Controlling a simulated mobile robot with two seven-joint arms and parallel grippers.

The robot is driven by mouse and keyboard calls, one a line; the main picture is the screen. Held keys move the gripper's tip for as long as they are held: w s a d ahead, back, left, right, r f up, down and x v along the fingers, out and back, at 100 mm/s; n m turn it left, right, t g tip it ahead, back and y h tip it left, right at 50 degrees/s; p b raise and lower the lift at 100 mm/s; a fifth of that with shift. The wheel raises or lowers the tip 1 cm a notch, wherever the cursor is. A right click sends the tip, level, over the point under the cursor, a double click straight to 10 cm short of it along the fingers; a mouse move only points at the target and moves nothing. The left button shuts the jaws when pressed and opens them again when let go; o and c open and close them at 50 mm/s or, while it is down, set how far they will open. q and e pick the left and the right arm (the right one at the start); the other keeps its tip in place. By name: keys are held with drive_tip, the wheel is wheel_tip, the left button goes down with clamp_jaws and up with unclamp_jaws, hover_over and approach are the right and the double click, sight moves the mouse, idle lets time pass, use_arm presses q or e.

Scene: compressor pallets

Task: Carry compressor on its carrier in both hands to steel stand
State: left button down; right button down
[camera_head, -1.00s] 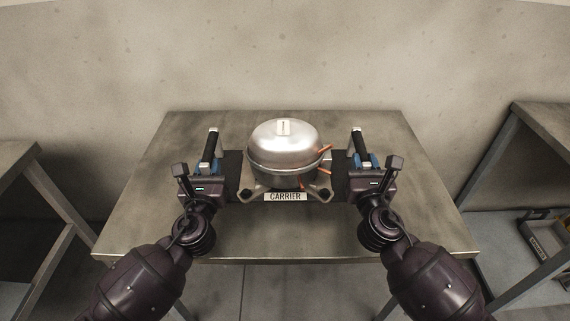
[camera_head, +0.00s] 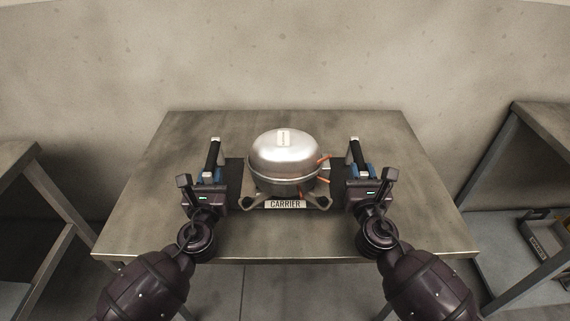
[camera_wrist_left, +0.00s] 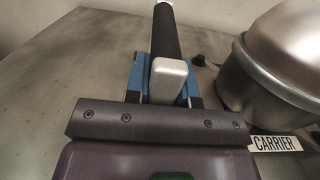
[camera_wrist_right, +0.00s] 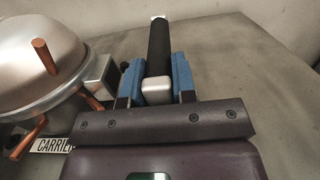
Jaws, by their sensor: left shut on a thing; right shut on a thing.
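The silver domed compressor (camera_head: 284,158), with copper pipe stubs on its right, sits upright on the dark carrier, whose white CARRIER label (camera_head: 285,204) faces me. The carrier is over the middle of a steel-topped table (camera_head: 285,235); I cannot tell whether it touches the top. My left gripper (camera_head: 212,178) is shut on the carrier's left handle, a black bar (camera_wrist_left: 166,35) between blue finger pads. My right gripper (camera_head: 360,176) is shut on the right handle (camera_wrist_right: 159,50) in the same way. The compressor's side also shows in both wrist views.
A plain wall (camera_head: 285,55) stands behind the table. Another table (camera_head: 15,155) is at the left and one (camera_head: 545,125) at the right, with a grey bin (camera_head: 545,235) low beneath it. The tabletop around the carrier is clear.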

use_arm(q)
drive_tip(key=shift+w+a+r, duration=0.1)
drive_tip(key=shift+w+r, duration=0.05)
use_arm(e)
drive_tip(key=shift+w+r, duration=0.15)
use_arm(q)
drive_tip(key=c, duration=1.3)
unclamp_jaws()
drive_tip(key=shift+f, duration=0.35)
use_arm(e)
drive_tip(key=c, duration=1.3)
unclamp_jaws()
drive_tip(key=shift+f, duration=0.3)
use_arm(q)
drive_tip(key=o, duration=0.3)
drive_tip(key=shift+s, duration=0.3)
use_arm(e)
drive_tip(key=o, duration=0.4)
drive_tip(key=shift+s, duration=0.3)
use_arm(q)
drive_tip(key=shift+o, duration=0.2)
drive_tip(key=shift+w+f, duration=0.1)
drive_tip(key=shift+f, duration=0.1)
use_arm(e)
drive_tip(key=shift+w+f, duration=0.1)
drive_tip(key=shift+f, duration=0.15)
